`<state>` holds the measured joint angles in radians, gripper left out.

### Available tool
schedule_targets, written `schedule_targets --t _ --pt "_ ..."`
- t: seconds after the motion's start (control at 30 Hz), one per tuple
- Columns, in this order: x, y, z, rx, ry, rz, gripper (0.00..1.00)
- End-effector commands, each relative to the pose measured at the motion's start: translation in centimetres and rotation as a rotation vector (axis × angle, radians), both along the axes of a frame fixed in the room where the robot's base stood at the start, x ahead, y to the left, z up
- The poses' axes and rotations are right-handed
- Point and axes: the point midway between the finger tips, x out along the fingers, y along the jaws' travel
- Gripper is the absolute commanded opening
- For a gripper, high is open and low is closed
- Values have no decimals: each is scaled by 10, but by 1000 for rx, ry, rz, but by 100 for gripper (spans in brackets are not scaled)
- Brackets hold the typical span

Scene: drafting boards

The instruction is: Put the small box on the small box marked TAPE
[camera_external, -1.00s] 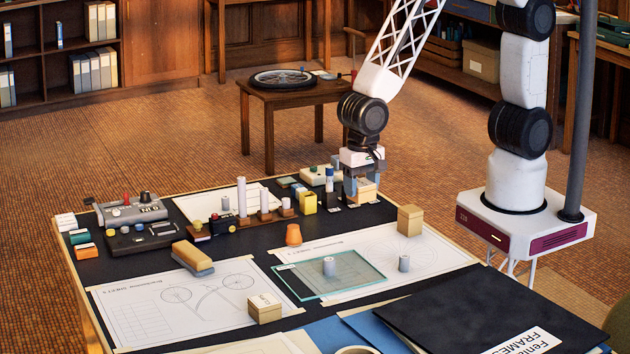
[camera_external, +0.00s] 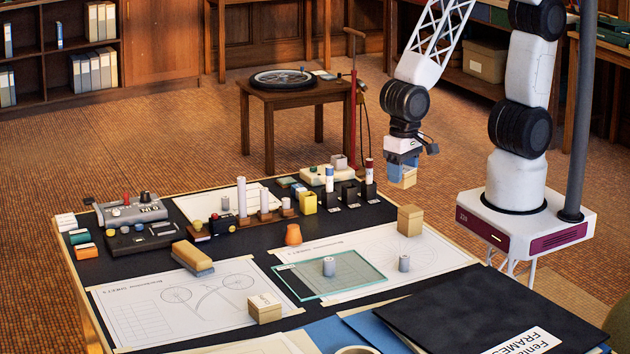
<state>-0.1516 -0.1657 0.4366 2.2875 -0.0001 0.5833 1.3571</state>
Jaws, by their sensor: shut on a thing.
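My gripper (camera_external: 402,168) is shut on a small tan box (camera_external: 408,180). It holds the box in the air near the far right edge of the drafting table, and its fingers cover part of it. Another small tan box (camera_external: 264,311) with dark lettering on its top stands on the near drawing sheet at front left; the lettering is too small to read surely. A third tan box (camera_external: 410,220) stands on the right drawing sheet, below and apart from the held box; I see no marking on it.
A glass plate (camera_external: 345,280) with a grey cylinder (camera_external: 329,266) on it lies between the two standing boxes. Another grey cylinder (camera_external: 404,263) and an orange cup (camera_external: 293,235) stand nearby. Holders with upright markers (camera_external: 369,181) line the far edge. A black folder (camera_external: 470,310) lies in front.

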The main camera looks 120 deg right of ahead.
Motion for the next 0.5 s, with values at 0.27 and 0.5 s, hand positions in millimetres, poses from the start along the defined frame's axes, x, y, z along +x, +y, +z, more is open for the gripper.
schedule_targets --t 0.27,0.5 --pt "-57 2 4 1 -2 140 30" --pt "-105 1 4 0 -1 260 30"
